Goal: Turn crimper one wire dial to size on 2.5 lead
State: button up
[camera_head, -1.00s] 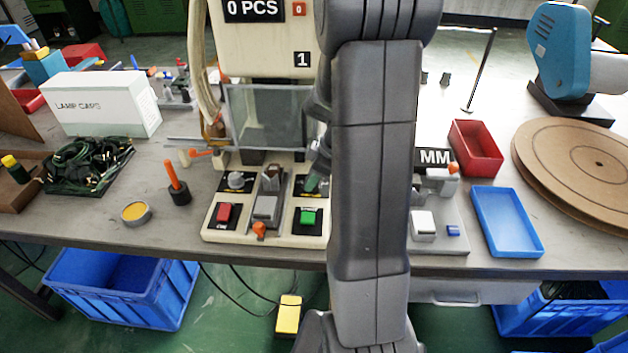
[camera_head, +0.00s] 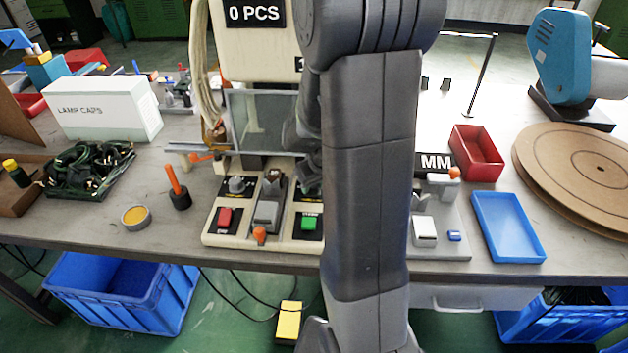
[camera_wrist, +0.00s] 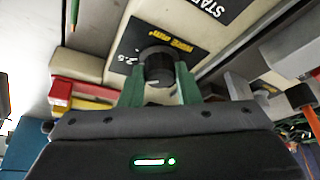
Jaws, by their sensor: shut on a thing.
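The crimper one (camera_head: 262,120) is the cream machine with the "0 PCS" display at the bench's middle. In the wrist view its black round wire dial (camera_wrist: 157,56) sits on a black label plate with yellow lettering, and a white "2.5" mark shows left of the dial. My gripper (camera_wrist: 160,76) has its green fingers shut on the dial, one on each side. The dial's pointer cannot be made out. In the head view my arm hides the gripper and most of this dial's plate.
A grey knob (camera_head: 237,184), a red button (camera_head: 225,216) and a green button (camera_head: 309,223) are on the crimper's base. A clear guard (camera_head: 262,120) stands above. A second unit marked "MM" (camera_head: 436,162) and a blue tray (camera_head: 508,226) are to the right.

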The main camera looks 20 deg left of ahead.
jog(key=shift+m, duration=0.5)
jog(key=shift+t, duration=0.3)
jog(key=o, duration=1)
jog(key=p+v, duration=0.1)
jog(key=v, duration=1.2)
jog(key=shift+r+p, duration=0.35)
jog(key=shift+r, duration=0.1)
jog(key=b+x, duration=0.1)
jog(key=x, duration=1.3)
jog(key=shift+s+d, duration=0.1)
jog(key=shift+s, duration=0.05)
